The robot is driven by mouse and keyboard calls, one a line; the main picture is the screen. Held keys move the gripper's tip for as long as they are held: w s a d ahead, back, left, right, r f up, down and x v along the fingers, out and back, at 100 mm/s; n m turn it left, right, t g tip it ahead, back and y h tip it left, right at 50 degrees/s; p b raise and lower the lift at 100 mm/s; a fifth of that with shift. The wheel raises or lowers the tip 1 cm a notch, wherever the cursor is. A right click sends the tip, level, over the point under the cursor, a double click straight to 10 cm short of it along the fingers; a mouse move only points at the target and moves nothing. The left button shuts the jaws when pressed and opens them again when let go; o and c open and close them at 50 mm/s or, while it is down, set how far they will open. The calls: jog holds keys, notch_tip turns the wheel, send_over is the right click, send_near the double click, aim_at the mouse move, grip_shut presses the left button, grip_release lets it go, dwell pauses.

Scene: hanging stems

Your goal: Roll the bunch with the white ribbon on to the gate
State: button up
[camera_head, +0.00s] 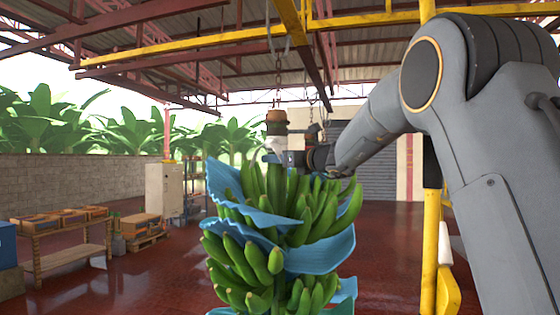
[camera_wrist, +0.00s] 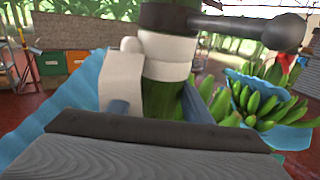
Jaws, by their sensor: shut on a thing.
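The banana bunch (camera_head: 240,262) hangs upright from a chain (camera_head: 278,75), with blue sheets between its green hands. A white ribbon is wrapped around its stem; it shows in the wrist view (camera_wrist: 166,70) and as a small pale patch in the head view (camera_head: 273,143). My gripper (camera_head: 282,157) reaches in from the right and is shut on the stem near the ribbon, above the fruit. Its fingertips are partly hidden by the stem. I cannot pick out the gate in either view.
A yellow rail (camera_head: 180,48) runs overhead, and a yellow post (camera_head: 430,215) stands at right. Another bunch (camera_wrist: 262,105) shows right in the wrist view. A crate table (camera_head: 62,237) and pale cabinet (camera_head: 164,190) stand at left. Red floor is open between table and bunch.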

dwell(0.3)
jog(key=o, duration=1.5)
jog(key=shift+a, duration=0.1)
jog(key=b+v, duration=0.2)
jog(key=v, duration=0.4)
jog(key=shift+b+v, duration=0.3)
jog(key=shift+v, duration=0.6)
